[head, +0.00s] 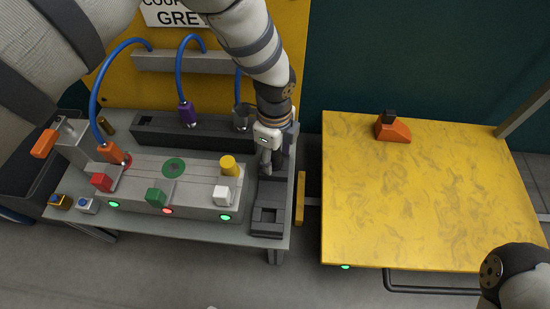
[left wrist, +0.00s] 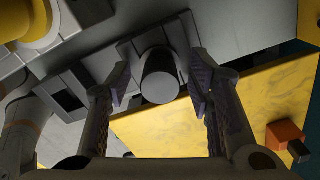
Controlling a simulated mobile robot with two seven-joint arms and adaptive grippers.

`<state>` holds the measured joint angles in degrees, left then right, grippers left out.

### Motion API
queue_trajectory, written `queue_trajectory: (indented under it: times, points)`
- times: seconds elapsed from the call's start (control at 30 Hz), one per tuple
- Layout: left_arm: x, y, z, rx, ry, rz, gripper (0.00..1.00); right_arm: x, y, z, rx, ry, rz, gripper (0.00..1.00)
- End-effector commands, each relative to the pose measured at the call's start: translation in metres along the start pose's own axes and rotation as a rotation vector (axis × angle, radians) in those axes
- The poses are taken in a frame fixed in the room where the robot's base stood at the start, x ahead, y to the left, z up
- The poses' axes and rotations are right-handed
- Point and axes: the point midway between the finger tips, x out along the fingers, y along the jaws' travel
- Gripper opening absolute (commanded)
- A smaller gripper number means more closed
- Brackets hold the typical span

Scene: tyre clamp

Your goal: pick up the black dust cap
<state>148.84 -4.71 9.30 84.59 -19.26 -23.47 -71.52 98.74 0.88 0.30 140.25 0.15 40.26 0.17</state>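The black dust cap (left wrist: 160,76) is a dark cylinder with a grey-lit end, seen in the left wrist view between the fingers of my left gripper (left wrist: 162,84). A gap shows on each side of it, so the fingers stand apart from it. It sits over a dark holder block with square recesses, at the right end of the bench.
The grey fixture (head: 185,200) left of the holder carries a yellow cap (head: 229,165) and red, green and white blocks. Purple (head: 187,114) and orange (head: 112,153) plugs hang on blue hoses. The yellow table (head: 420,205) to the right is mostly clear, with an orange block (head: 393,131).

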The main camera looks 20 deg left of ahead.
Motion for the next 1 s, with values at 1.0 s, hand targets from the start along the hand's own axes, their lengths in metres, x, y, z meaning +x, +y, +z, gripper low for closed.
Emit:
queue_trajectory:
  times: [1.0]
  points:
    - [-0.134, -0.002, 0.000, -0.002, 0.001, -0.009, 0.00, -0.037, 0.002, 0.015, 0.007, 0.067, -0.001, 0.45]
